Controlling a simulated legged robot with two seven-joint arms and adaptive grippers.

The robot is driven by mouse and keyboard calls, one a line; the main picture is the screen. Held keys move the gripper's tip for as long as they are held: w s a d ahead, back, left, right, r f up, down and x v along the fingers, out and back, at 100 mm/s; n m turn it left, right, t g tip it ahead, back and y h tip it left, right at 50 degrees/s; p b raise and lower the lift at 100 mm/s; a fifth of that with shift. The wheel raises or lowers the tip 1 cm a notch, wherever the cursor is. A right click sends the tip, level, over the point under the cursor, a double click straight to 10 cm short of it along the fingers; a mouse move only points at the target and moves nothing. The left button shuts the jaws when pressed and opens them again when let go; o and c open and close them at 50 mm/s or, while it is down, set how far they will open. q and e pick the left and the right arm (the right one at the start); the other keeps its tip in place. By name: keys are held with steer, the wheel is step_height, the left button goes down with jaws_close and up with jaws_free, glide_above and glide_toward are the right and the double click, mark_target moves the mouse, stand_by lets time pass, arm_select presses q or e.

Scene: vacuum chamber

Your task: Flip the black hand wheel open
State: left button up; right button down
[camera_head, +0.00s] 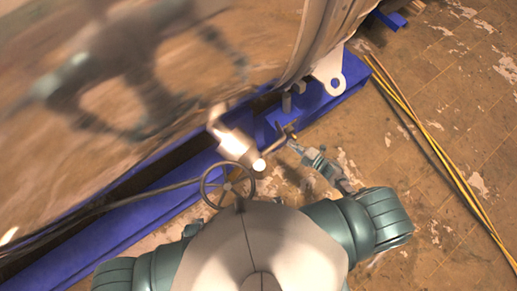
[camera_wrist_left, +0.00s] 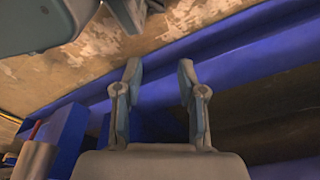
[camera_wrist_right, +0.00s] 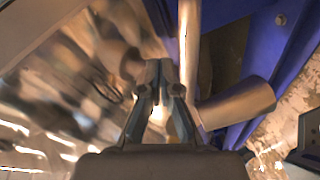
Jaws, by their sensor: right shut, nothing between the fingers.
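The hand wheel (camera_head: 228,185) shows in the head view as a dark spoked ring, just in front of my torso, beside the metal pipe fitting. My right gripper (camera_head: 293,145) is to the right of the wheel and apart from it, near a bent bar by the fitting. In the right wrist view its fingers (camera_wrist_right: 158,78) are shut together with nothing between them. My left gripper is out of sight in the head view. In the left wrist view its fingers (camera_wrist_left: 160,80) are spread apart and empty. I cannot make out the wheel clearly in either wrist view.
The large shiny chamber (camera_head: 190,60) fills the upper left and mirrors my body. It rests on a blue frame (camera_head: 335,98). A metal pipe fitting (camera_head: 232,144) sticks out near the wheel. Yellow cables (camera_head: 425,140) lie on the worn floor at right, where there is free room.

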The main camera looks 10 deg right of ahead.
steer(key=s+a+r+n+g+y+b, duration=0.25)
steer(key=a+r+n+g+y, duration=0.25)
steer(key=r+n+g+y, duration=0.65)
arm_select(q)
steer(key=shift+w+r+b, duration=1.15)
steer(key=shift+w+r, duration=0.95)
steer(key=shift+r, duration=4.3)
arm_select(e)
steer(key=shift+s+r+n+g+h, duration=1.35)
steer(key=shift+s+n+g, duration=1.85)
steer(key=shift+n, duration=4.25)
arm_select(q)
step_height(320, 180, down, 6)
steer(key=p, duration=0.2)
steer(key=shift+s+a+f, duration=0.25)
arm_select(e)
steer(key=w+r+x, duration=0.1)
steer(key=w+x, duration=0.1)
steer(key=x, duration=1.2)
steer(key=shift+a+t, duration=0.45)
steer(key=shift+a, duration=0.05)
steer(key=shift+w+d+r, duration=0.1)
steer(key=shift+r, duration=0.05)
